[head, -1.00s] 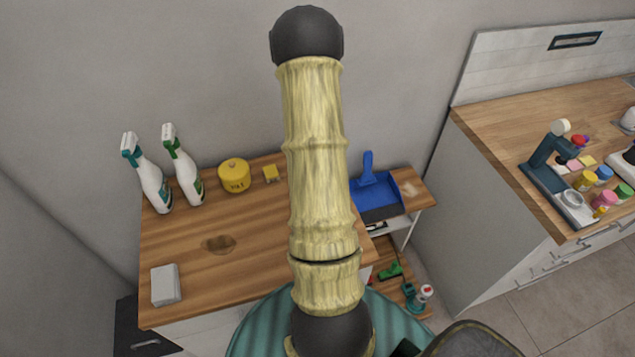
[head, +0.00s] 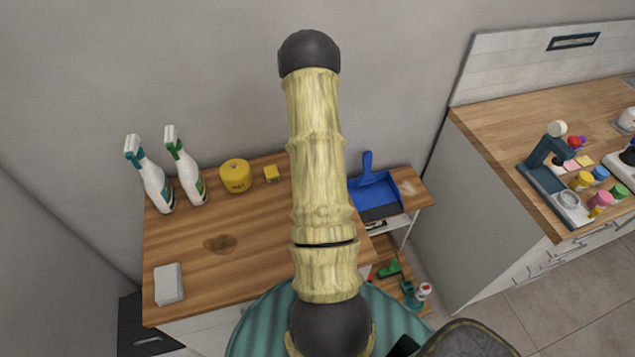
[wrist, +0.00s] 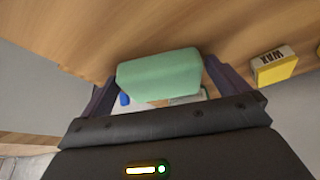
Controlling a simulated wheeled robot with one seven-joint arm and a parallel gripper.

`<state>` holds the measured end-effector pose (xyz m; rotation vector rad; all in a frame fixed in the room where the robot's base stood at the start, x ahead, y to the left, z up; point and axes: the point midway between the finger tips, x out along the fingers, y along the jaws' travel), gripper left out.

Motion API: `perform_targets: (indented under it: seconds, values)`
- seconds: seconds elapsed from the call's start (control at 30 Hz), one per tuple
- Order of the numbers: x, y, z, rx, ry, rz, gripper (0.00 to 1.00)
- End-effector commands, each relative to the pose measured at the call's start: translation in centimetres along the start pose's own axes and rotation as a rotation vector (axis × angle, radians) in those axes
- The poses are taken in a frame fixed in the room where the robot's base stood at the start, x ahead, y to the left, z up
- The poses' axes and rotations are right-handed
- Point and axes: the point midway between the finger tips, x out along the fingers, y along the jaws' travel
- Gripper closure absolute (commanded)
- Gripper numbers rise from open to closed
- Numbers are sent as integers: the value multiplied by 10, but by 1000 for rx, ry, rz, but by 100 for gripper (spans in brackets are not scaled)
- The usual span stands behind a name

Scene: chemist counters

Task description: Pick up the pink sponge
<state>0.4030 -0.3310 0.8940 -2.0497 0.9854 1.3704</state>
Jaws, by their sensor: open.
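I cannot make out a pink sponge in either view; my arm covers part of the counter in the head view. In the wrist view, a pale green sponge-like block (wrist: 160,75) lies at the wooden counter's edge. My gripper (wrist: 163,80) is open, with one dark finger on each side of this block. I cannot tell whether the fingers touch it. The gripper and the green block are hidden behind my arm in the head view.
The wax block shows in the wrist view (wrist: 273,65). A blue dustpan (head: 375,195) lies right of my arm.

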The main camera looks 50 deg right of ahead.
Motion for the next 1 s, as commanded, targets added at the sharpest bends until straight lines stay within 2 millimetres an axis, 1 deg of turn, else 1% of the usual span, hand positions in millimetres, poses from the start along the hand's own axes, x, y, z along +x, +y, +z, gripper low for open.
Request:
perform_targets:
  seconds: [0.4,0.47,0.5,0.6,0.63,0.67,0.87,1.0]
  values:
    - [0,0,0,0,0,0,0]
    - [0,0,0,0,0,0,10]
    - [0,0,0,0,0,0,18]
    - [0,0,0,0,0,0,35]
    - [0,0,0,0,0,0,36]
    - [0,0,0,0,0,0,39]
    - [-1,0,0,0,0,0,39]
    - [-8,-1,-1,-2,1,-1,39]
